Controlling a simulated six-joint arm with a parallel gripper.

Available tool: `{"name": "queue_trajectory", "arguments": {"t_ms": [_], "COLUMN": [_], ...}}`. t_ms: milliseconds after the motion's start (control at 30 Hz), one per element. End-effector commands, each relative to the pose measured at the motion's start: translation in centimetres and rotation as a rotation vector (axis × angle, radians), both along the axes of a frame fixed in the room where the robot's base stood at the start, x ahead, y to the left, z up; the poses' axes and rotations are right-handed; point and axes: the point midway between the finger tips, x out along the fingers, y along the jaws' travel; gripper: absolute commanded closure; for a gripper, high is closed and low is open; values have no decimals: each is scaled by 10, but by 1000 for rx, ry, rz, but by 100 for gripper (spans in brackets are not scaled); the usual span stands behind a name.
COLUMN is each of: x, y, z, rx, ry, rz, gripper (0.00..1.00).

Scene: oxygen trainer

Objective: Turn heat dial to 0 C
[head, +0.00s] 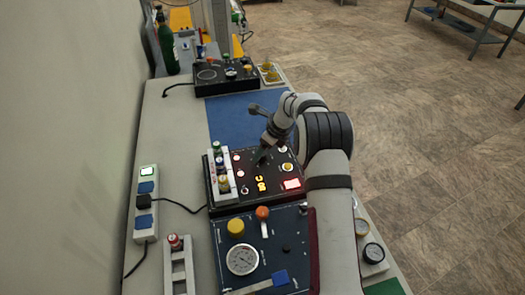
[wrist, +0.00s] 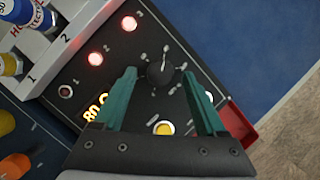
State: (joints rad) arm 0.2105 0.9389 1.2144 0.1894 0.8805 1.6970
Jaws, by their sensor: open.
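The heat dial (wrist: 160,73) is a round black knob with a pale pointer line, set in a ring of small marks on a black panel (wrist: 120,75). In the wrist view its pointer line points up and slightly right. My gripper (wrist: 159,74) is open, with one green finger on each side of the dial; I cannot tell whether they touch it. An orange display (wrist: 95,105) is partly hidden by the left finger; it seems to start with 80.
Red lit buttons (wrist: 96,58) and a yellow button (wrist: 163,128) are near the dial. A rack (head: 222,188) of small bottles stands at the panel's left. A gauge panel (head: 215,240) with an orange-topped lever (head: 263,214) is in front; a blue mat (head: 230,118) lies behind.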

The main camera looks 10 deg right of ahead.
Motion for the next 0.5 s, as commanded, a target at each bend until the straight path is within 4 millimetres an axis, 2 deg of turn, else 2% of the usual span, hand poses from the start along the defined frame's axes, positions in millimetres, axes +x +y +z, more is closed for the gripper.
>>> {"name": "queue_trajectory", "arguments": {"t_ms": [167,400,500], "x": [4,4,4], "y": [3,3,3], "z": [-11,-11,-11], "rx": [0,0,0], "ry": [0,0,0], "rz": [0,0,0], "gripper": [26,26,43]}}
